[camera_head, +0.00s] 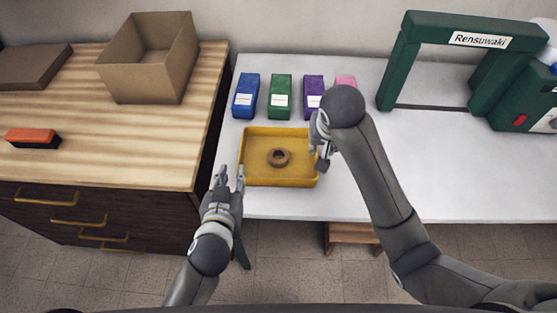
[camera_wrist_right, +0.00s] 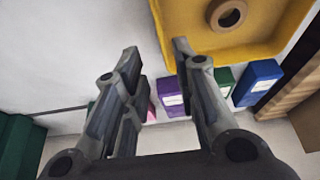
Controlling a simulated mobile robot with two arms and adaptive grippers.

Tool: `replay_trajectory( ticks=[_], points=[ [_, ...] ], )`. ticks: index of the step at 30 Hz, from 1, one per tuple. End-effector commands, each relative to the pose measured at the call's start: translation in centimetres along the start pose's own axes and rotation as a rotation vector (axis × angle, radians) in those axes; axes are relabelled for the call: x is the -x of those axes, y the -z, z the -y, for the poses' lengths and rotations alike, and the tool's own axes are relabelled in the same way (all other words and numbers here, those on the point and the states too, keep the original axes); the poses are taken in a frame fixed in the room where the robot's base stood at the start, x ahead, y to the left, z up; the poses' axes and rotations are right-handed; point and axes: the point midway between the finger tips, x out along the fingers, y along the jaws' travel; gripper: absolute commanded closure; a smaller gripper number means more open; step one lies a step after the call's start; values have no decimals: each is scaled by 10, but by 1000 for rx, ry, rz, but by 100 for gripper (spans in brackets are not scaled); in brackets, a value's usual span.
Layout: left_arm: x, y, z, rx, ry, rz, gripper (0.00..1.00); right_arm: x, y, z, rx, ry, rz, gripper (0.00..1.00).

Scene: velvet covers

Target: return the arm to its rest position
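My right gripper (camera_head: 321,150) hangs over the right side of the yellow tray (camera_head: 252,180), its arm reaching up from the lower right. In the right wrist view its two fingers (camera_wrist_right: 155,62) are spread apart with nothing between them. The yellow tray also shows at the top of that view (camera_wrist_right: 285,48). A brown ring (camera_head: 279,157) lies in the tray, apart from both grippers. My left gripper (camera_head: 229,179) is in front of the tray's left front corner, fingers apart and empty.
Blue (camera_head: 246,96), green (camera_head: 280,97), purple (camera_head: 313,92) and pink (camera_head: 345,82) boxes stand in a row behind the tray. A green frame (camera_head: 398,62) stands at the right. The wooden cabinet at left holds an open cardboard box (camera_head: 143,75) and an orange-black block (camera_head: 32,137). The white table's right front is clear.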

Motion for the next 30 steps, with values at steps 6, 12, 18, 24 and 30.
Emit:
replay_trajectory(
  ticks=[6, 12, 18, 24, 30],
  points=[
    [0, 0, 0, 0, 0, 0, 73, 2, 0, 0, 0, 0, 0, 73],
    [0, 0, 0, 0, 0, 0, 73, 2, 0, 0, 0, 0, 0, 73],
    [1, -2, 3, 1, 7, 10, 73, -1, -4, -1, 2, 4, 3, 73],
    [14, -22, 33, 3, 72, 140, 73, -18, -51, -10, 33, 48, 31, 73],
    [47, -57, 67, -7, 117, 374, 73, -29, -124, -34, 81, 88, 54, 73]
  ],
)
